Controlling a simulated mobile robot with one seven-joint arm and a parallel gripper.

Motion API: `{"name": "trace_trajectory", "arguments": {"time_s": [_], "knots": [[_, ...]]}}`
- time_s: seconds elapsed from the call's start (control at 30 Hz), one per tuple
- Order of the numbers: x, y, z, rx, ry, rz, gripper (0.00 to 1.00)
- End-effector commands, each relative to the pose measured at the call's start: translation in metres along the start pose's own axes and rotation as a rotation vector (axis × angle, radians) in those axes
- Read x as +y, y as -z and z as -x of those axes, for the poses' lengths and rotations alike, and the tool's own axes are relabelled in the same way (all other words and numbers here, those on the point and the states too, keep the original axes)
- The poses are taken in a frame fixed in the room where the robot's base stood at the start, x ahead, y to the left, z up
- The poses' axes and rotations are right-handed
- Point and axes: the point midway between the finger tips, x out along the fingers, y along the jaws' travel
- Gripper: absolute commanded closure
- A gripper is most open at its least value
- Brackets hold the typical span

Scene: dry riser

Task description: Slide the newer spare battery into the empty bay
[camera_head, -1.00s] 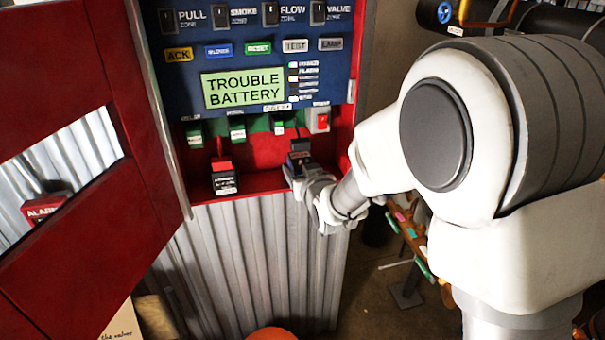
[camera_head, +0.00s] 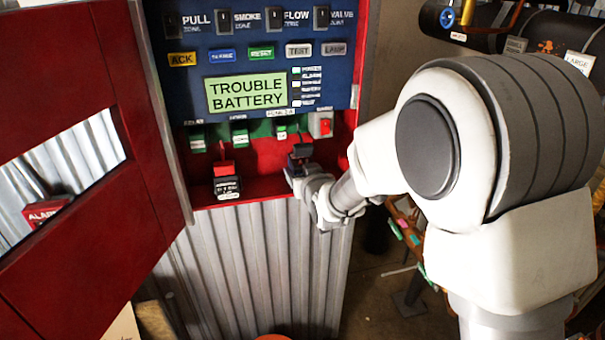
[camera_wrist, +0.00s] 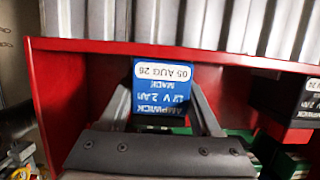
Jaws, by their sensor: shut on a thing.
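My gripper (camera_head: 299,173) is shut on a blue battery (camera_wrist: 161,92), which it holds inside the red cabinet (camera_head: 262,187) at the lower right of its opening. The wrist view shows this battery's label upside down, with the date 05 AUG 26, between the two fingers. In the head view only its dark upper part (camera_head: 301,152) shows, with a red piece above it. A second, black battery (camera_head: 227,187) stands to the left on the cabinet floor, a red piece above it. It shows partly at the right of the wrist view (camera_wrist: 283,90). I cannot make out an empty bay.
The blue panel above has a green screen (camera_head: 247,93) reading TROUBLE BATTERY. Green terminals (camera_head: 239,135) and a red switch (camera_head: 320,124) sit below it. The red cabinet door (camera_head: 90,200) stands open at the left. The cabinet's right wall is close to my gripper.

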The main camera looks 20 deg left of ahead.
Motion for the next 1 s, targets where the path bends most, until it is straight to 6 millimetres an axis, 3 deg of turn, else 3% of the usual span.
{"name": "trace_trajectory", "arguments": {"time_s": [0.33, 0.37, 0.53, 0.83, 1.0], "knots": [[0.0, 0.005, -0.007, 0.007, 0.0, 0.0, 1.0], [0.0, 0.005, -0.007, 0.007, 0.0, 0.0, 0.3], [0.0, 0.004, -0.007, 0.005, 0.0, 0.0, 0.0], [0.0, 0.001, -0.005, -0.003, 0.0, 0.0, 0.0], [0.0, 0.003, 0.012, 0.0, 0.0, -0.001, 0.0]]}}
